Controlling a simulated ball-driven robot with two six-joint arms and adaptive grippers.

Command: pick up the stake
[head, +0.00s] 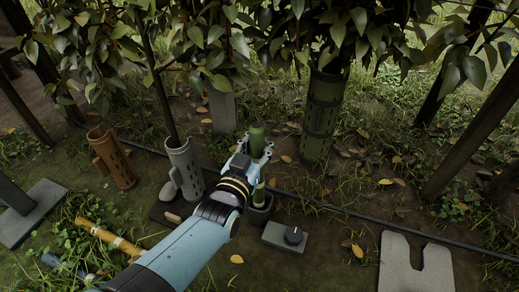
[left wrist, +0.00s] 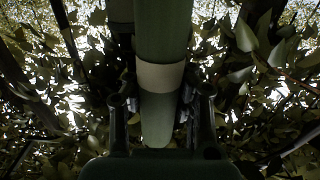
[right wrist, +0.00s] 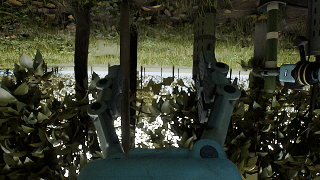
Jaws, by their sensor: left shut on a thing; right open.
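The stake (head: 257,138) is a green upright rod with a pale band. My left gripper (head: 252,160) is shut on it, with fingers on both sides. In the left wrist view the stake (left wrist: 161,40) runs between the fingers (left wrist: 158,95), its pale band close to them. Below the gripper, the stake's lower part shows at a dark grey cup holder (head: 261,212); I cannot tell how deep it sits. The right wrist view also shows the stake (right wrist: 272,35) at the right edge. My right gripper (right wrist: 163,85) is open and empty, outside the head view.
A green mesh guard (head: 322,115) surrounds a trunk behind the stake. A grey guard (head: 184,168) and a brown guard (head: 112,160) stand left. A grey block with a black knob (head: 285,236) and a notched slab (head: 415,265) lie right. A dark hose crosses the ground.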

